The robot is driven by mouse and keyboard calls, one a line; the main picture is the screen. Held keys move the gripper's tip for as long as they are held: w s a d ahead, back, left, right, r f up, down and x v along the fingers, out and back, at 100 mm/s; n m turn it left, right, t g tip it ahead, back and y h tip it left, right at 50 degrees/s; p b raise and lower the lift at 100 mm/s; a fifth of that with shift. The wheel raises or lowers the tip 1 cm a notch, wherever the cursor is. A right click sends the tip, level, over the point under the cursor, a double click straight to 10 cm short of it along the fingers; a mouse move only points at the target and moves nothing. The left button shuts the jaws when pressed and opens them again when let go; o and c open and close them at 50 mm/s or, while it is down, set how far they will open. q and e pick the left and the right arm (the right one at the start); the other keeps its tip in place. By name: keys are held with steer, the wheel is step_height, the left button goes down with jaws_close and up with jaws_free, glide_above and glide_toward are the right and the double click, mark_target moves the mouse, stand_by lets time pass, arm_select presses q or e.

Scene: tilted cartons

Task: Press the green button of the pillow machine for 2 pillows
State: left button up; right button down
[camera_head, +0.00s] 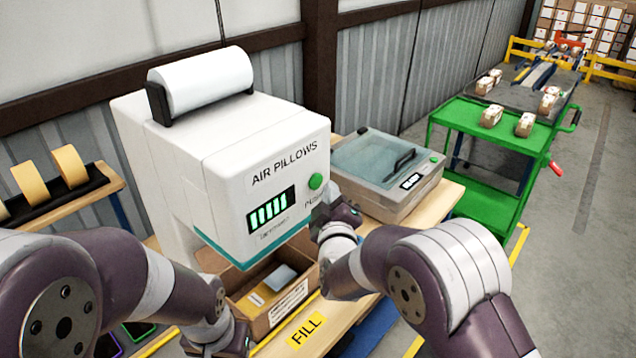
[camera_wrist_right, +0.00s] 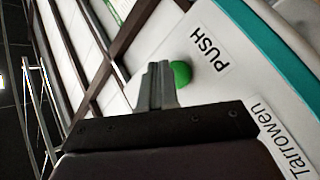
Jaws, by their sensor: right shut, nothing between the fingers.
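The white pillow machine (camera_head: 200,140) is labelled "AIR PILLOWS" and has a display (camera_head: 270,211) with several green bars. Its round green button (camera_head: 315,181) is on the right of the front face, above a "PUSH" label. My right gripper (camera_head: 334,207) is just below and right of the button. In the right wrist view its fingers (camera_wrist_right: 159,72) are shut and empty, with tips beside the green button (camera_wrist_right: 181,74); I cannot tell whether they touch it. My left gripper (camera_head: 228,338) is low, by the open carton (camera_head: 248,312); its fingers are not clear.
The carton under the machine holds a pale packet and other flat items. A yellow "FILL" label (camera_head: 306,330) is on the bench edge. A grey sealer-like machine (camera_head: 390,180) stands to the right. A green cart (camera_head: 490,140) with small boxes is beyond.

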arm_select(q)
steer(key=shift+f+b, duration=0.35)
steer(key=shift+f, duration=0.05)
arm_select(e)
steer(key=s+d, duration=0.1)
steer(key=d, duration=0.1)
steer(key=s+d, duration=0.2)
stand_by(0.5)
arm_select(q)
jaws_close()
stand_by(1.6)
